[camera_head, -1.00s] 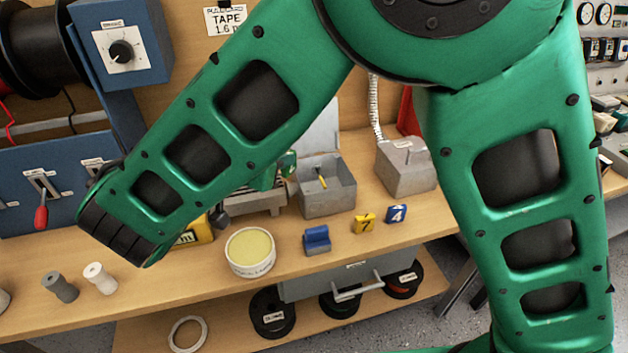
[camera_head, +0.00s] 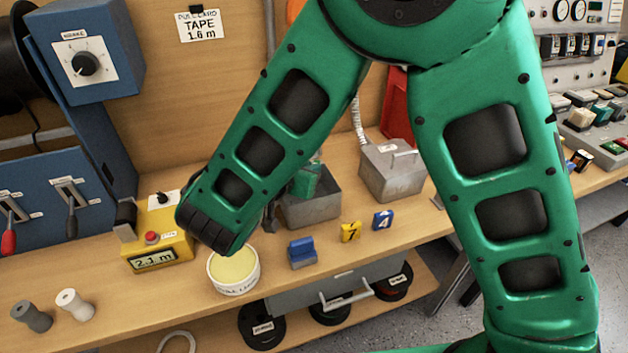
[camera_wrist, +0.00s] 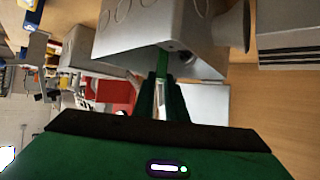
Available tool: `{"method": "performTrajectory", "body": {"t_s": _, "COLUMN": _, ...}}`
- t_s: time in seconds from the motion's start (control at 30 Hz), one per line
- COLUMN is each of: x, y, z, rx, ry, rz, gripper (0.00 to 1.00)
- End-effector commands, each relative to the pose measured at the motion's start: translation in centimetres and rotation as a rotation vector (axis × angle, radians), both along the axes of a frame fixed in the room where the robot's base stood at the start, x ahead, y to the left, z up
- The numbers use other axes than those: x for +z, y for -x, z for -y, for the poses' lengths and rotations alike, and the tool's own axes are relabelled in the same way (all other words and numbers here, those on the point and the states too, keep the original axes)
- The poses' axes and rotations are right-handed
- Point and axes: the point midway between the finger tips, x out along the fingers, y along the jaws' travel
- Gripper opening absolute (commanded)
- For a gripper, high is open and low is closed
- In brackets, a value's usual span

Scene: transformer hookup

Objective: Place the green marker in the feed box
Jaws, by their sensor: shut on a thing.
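An open grey box (camera_head: 312,212), which I take to be the feed box, stands on the bench behind my forearm. In the wrist view its grey wall (camera_wrist: 120,35) with round knockouts fills the top. My gripper (camera_wrist: 163,82) is shut on a slim green marker (camera_wrist: 163,62) at the box's opening. The marker's far end lies close to the box wall; I cannot tell whether it touches. In the head view only part of my gripper (camera_head: 305,180) shows over the box, and the marker and the box's inside are hidden.
A closed grey box (camera_head: 392,172) stands to the right. In front are a blue block (camera_head: 302,253), yellow (camera_head: 350,232) and blue (camera_head: 383,220) number tags and a round tub (camera_head: 234,270). A yellow length meter (camera_head: 157,245) stands left.

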Motion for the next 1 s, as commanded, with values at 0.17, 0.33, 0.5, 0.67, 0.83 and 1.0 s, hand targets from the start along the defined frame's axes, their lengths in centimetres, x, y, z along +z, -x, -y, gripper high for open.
{"method": "performTrajectory", "body": {"t_s": 0.17, "x": -1.7, "y": 0.0, "z": 0.1, "rx": -0.001, "ry": 0.004, "rz": -0.002, "gripper": 0.0}}
{"method": "performTrajectory", "body": {"t_s": 0.33, "x": -3.8, "y": 0.0, "z": 0.1, "rx": -0.001, "ry": 0.004, "rz": -0.002, "gripper": 0.0}}
{"method": "performTrajectory", "body": {"t_s": 0.5, "x": -4.0, "y": 0.0, "z": 0.1, "rx": -0.002, "ry": 0.0, "rz": 0.0, "gripper": 0.0}}
{"method": "performTrajectory", "body": {"t_s": 0.67, "x": -4.1, "y": -0.1, "z": 0.1, "rx": -0.002, "ry": 0.001, "rz": 0.0, "gripper": 0.0}}
{"method": "performTrajectory", "body": {"t_s": 0.83, "x": -4.2, "y": -0.1, "z": 0.2, "rx": -0.003, "ry": 0.001, "rz": 0.0, "gripper": 0.3}}
{"method": "performTrajectory", "body": {"t_s": 1.0, "x": -4.1, "y": -0.1, "z": 0.2, "rx": -0.004, "ry": 0.001, "rz": 0.0, "gripper": 0.3}}
